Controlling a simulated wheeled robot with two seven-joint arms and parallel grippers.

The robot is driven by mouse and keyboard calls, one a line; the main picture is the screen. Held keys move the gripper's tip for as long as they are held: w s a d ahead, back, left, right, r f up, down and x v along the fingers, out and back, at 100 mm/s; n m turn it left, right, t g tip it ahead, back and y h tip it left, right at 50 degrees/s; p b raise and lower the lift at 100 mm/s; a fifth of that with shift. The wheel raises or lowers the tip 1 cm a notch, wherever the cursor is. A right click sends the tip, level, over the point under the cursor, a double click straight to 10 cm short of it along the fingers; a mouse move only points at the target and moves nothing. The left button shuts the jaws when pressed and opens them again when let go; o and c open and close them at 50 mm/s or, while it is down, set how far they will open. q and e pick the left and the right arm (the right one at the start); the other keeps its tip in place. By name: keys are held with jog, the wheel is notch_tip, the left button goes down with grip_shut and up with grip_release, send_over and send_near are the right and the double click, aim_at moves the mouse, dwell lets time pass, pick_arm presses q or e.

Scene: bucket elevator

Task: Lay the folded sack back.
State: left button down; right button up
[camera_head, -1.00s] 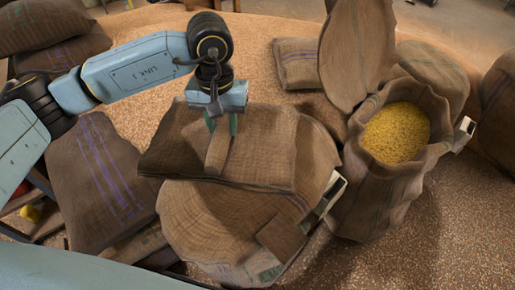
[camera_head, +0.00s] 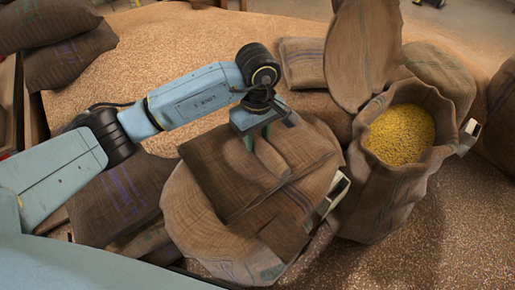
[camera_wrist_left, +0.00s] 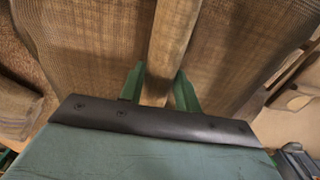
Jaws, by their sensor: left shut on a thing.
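The folded sack (camera_head: 225,165) is a flat brown burlap piece over the top of a full, round sack (camera_head: 185,215) in the middle of the head view. My left gripper (camera_head: 258,140) is above it, pointing down, and is shut on a raised ridge of its cloth. In the left wrist view, the green fingertips (camera_wrist_left: 160,85) stand on both sides of the ridge (camera_wrist_left: 170,45), with the folded sack's weave (camera_wrist_left: 100,60) around them. I cannot tell whether the folded sack touches the full sack beneath it. My right gripper is not in view.
An open sack of yellow grain (camera_head: 400,130) stands to the right, with a tall upright sack flap (camera_head: 362,55) behind it. A pale, box-like clip (camera_head: 333,193) sits between the two sacks. Stacked sacks (camera_head: 65,55) lie at the back left. Loose grain covers the floor (camera_head: 185,65).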

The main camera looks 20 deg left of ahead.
aim_at(257, 148)
pick_arm(q)
notch_tip(257, 148, down, 3)
jog(key=shift+f+b, duration=0.15)
jog(key=shift+b, duration=0.2)
jog(key=shift+f, duration=0.1)
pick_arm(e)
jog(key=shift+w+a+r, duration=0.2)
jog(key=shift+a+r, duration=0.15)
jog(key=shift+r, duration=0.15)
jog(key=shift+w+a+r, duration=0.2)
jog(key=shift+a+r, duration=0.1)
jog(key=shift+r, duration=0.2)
pick_arm(q)
jog(key=shift+f, duration=0.1)
jog(key=shift+f, duration=0.1)
jog(key=c, duration=1)
grip_release()
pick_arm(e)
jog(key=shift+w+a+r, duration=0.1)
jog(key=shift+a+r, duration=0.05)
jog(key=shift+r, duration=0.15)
